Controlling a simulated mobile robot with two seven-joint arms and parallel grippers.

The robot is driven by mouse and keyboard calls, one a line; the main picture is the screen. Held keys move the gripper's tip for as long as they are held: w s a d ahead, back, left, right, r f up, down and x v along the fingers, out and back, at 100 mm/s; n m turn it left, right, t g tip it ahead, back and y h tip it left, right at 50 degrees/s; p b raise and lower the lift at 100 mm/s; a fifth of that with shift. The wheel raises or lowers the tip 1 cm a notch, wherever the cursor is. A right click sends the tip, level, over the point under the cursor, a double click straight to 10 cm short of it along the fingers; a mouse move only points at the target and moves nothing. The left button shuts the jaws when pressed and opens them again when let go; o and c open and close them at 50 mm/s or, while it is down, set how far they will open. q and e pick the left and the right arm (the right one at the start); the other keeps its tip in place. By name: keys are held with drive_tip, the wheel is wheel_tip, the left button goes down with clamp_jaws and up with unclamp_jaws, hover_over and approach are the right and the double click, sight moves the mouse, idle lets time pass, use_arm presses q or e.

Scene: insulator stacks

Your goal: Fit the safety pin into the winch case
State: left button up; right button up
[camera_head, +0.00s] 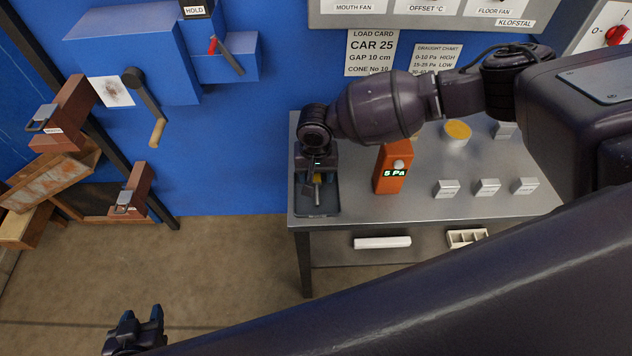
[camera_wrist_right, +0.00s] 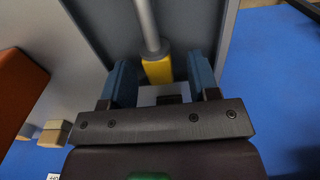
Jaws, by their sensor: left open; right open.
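The safety pin, with a yellow head (camera_wrist_right: 157,69) and a grey rod (camera_wrist_right: 147,25), lies in a dark grey tray (camera_head: 317,210) at the bench's left end. My right gripper (camera_head: 318,165) is over the tray. In the right wrist view its two blue fingers (camera_wrist_right: 161,76) are open on either side of the yellow head, with a gap at each side. The blue winch case (camera_head: 135,55) is on the blue wall at upper left, with a crank handle. My left gripper (camera_head: 137,325) is open and empty at the lower left, over the floor.
An orange gauge (camera_head: 392,168) reading 5 Pa stands right of the tray. A yellow-topped round item (camera_head: 457,133) and several small labelled blocks are further right on the bench (camera_head: 430,207). Brown brackets (camera_head: 132,190) stand at far left. The floor (camera_head: 220,265) before the wall is clear.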

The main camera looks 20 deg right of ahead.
drive_tip(key=shift+f, duration=0.1)
clamp_jaws()
idle(0.3)
